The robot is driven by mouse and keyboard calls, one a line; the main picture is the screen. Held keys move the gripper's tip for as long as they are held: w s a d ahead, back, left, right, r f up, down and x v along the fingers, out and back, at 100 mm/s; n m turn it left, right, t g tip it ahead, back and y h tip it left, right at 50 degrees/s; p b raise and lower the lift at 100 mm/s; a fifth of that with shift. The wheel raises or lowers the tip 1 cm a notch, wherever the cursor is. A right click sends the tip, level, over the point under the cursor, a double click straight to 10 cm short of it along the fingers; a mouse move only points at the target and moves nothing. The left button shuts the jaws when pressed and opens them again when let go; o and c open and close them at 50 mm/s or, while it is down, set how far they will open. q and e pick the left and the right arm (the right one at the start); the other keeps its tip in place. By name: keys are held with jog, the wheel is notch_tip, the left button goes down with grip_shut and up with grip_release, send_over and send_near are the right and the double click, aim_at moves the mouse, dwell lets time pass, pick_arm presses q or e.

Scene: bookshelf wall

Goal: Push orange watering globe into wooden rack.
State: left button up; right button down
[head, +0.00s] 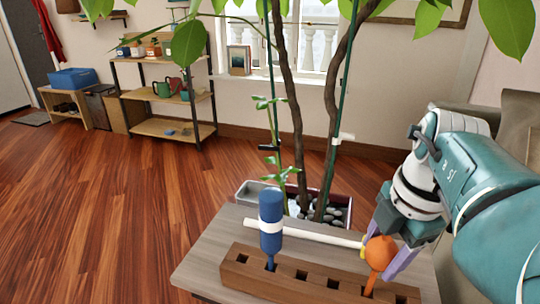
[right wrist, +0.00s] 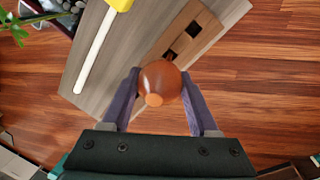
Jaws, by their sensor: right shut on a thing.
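The orange watering globe (head: 380,252) stands near the right end of the wooden rack (head: 243,280), its stem pointing down at a slot. I cannot tell how deep the stem sits. My right gripper (head: 383,258) is shut on the globe's round bulb, one purple finger on each side. The right wrist view shows the globe (right wrist: 160,80) from above between the fingers (right wrist: 161,76), with the rack (right wrist: 200,28) beyond it. The slot under the globe is hidden there. My left gripper is not in view.
A blue globe (head: 271,222) stands upright in a left slot of the rack. A white stick (head: 305,233) with a yellow end lies on the grey table (head: 205,262) behind the rack. A potted plant (head: 330,95) stands behind the table. Open wooden floor (head: 100,210) lies to the left.

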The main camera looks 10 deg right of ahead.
jog(key=shift+f+b, duration=0.95)
jog(key=shift+f, duration=0.1)
jog(key=shift+c, duration=0.2)
grip_release()
jog(key=shift+o, duration=0.2)
jog(key=r+p, duration=0.6)
jog(key=s+r+p, duration=0.1)
jog(key=r+p, duration=0.2)
jog(key=shift+s+r+p, duration=0.1)
jog(key=shift+p, duration=0.25)
jog(key=shift+a, duration=0.1)
jog(key=shift+f, duration=0.25)
